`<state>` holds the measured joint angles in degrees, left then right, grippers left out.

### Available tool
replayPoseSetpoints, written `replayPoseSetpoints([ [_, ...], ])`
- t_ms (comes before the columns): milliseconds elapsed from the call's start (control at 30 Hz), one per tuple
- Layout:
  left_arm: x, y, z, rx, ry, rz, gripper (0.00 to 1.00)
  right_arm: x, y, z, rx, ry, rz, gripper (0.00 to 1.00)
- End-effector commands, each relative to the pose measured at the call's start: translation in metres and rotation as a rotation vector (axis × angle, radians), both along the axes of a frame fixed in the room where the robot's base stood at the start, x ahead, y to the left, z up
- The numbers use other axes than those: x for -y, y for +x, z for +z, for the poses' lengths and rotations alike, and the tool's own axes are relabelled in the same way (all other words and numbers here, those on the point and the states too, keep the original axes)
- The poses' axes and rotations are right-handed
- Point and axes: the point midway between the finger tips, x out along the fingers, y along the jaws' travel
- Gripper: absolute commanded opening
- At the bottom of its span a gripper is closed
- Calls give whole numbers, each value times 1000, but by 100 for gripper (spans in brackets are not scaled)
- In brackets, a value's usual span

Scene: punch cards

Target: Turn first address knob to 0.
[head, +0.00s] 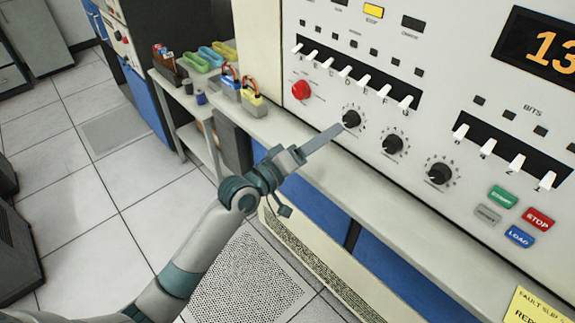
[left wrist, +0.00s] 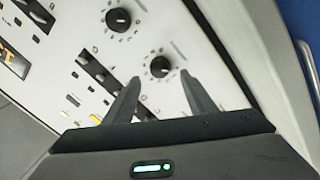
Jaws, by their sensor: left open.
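The first address knob (head: 351,118) is the leftmost of three black knobs with dial marks on the pale panel (head: 330,110). In the left wrist view the knob (left wrist: 160,67) shows just beyond my fingertips, in the gap between them. My left gripper (head: 340,128) reaches up to this knob from the lower left. In the left wrist view its two fingers (left wrist: 160,78) are spread with the knob between their tips. I cannot tell whether they touch it. The knob's exact setting is too small to read. My right gripper is out of view.
The middle knob (head: 392,144) and right knob (head: 439,173) are beside it. A red knob (head: 300,90) is to its left, with white switches (head: 364,80) above. A narrow ledge (head: 350,185) runs below. Coloured buttons (head: 503,196) and a display (head: 545,45) are at right.

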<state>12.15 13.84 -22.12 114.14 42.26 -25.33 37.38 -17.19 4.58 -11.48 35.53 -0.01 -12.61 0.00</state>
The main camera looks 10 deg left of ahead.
Motion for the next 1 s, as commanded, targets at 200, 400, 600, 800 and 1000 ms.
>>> replayPoseSetpoints([
  [200,-30,-36,-9,-1,2,1,51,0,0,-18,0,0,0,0],
  [400,-53,-65,-12,1,2,1,51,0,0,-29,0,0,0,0],
  [600,-67,-82,-12,-1,-1,0,51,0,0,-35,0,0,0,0],
  [800,-72,-88,-11,-1,-1,0,51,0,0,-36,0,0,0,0],
  [1000,-72,-88,-11,-1,-1,0,51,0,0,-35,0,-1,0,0],
])
